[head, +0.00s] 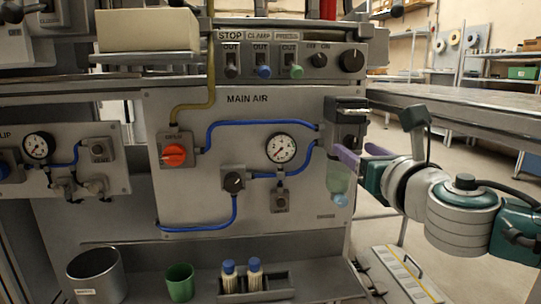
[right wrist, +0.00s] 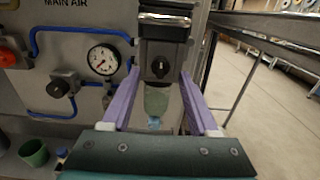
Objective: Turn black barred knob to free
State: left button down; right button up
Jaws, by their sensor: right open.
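A black knob with a raised bar (right wrist: 158,68) sits on the front of a dark unit at the right end of the MAIN AIR panel. In the right wrist view its bar looks roughly upright. My right gripper (head: 356,152) is open, its purple fingers on either side of the unit; the wrist view shows the gap (right wrist: 160,82) empty, with the knob ahead between the fingertips. I cannot tell exactly how far the tips are from it. A greenish clear bowl (right wrist: 157,100) hangs below the knob. My left gripper is out of view.
The panel (head: 215,200) carries a red knob (head: 174,155), a gauge (head: 281,148), another black knob (head: 233,182) and blue hoses. A grey cup (head: 97,277), a green cup (head: 180,282) and bottles stand below. A metal bench (head: 450,105) runs to the right.

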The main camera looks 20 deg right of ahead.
jog(key=shift+w, duration=0.4)
jog(key=shift+d, duration=0.1)
jog(key=shift+c, duration=0.2)
grip_shut()
